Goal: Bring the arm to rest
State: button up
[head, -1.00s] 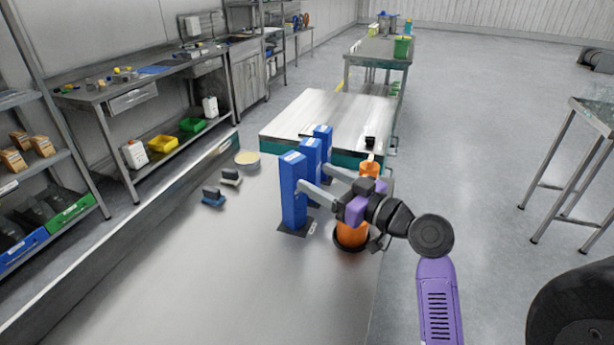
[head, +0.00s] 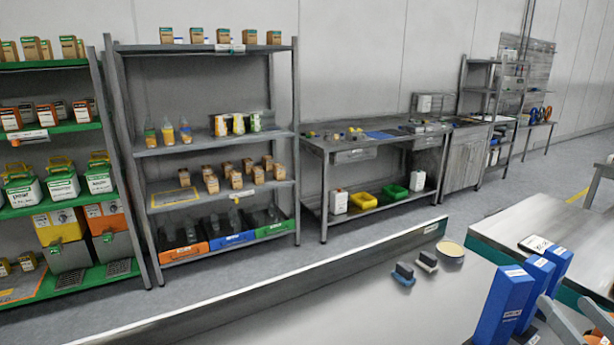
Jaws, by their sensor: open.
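The blue upright blocks (head: 506,300) stand in a row on the bench at the lower right. Pale grey bars (head: 562,322) beside them are cut off by the right edge of the picture. A bit of orange shows in the bottom right corner, too cropped to tell what it is.
The grey bench top (head: 400,312) fills the lower right, with two small brush-like blocks (head: 404,273) and a round tan-topped dish (head: 450,250). Behind its raised edge stand a loaded shelf rack (head: 297,140) and a steel worktable (head: 322,170). Grey floor lies between.

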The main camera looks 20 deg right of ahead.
jog(key=s+f+m+g+h, duration=0.1)
jog(key=s+f+m+h, duration=0.1)
jog(key=m+h, duration=0.1)
jog(key=shift+s+a+f+g+h, duration=0.2)
jog(key=shift+f+g+h, duration=0.1)
jog(key=shift+g, duration=0.1)
jog(key=s+a+f+n+y, duration=0.1)
jog(key=s+a+f+y, duration=0.1)
jog(key=a, duration=0.7)
jog(key=s+a+f+n+y, duration=0.2)
jog(key=s+a+f, duration=0.1)
jog(key=a, duration=0.6)
jog(key=s+a+f+n+t+y, duration=0.1)
jog(key=s+a+f+n+y, duration=0.1)
jog(key=a, duration=0.8)
jog(key=shift+s+f+y, duration=0.3)
jog(key=shift+s+f, duration=0.3)
jog(key=shift+s, duration=0.25)
jog(key=s+a+f+n+y, duration=0.1)
jog(key=s+a, duration=0.1)
jog(key=s+a+f+n+g+y, duration=0.1)
jog(key=s+a, duration=0.1)
jog(key=s+a+f+n+y, duration=0.1)
jog(key=s+a+y, duration=0.1)
jog(key=shift+s+a+f+n+g, duration=0.1)
jog(key=shift+s+a+n+g, duration=0.15)
jog(key=shift+s+n+g, duration=0.05)
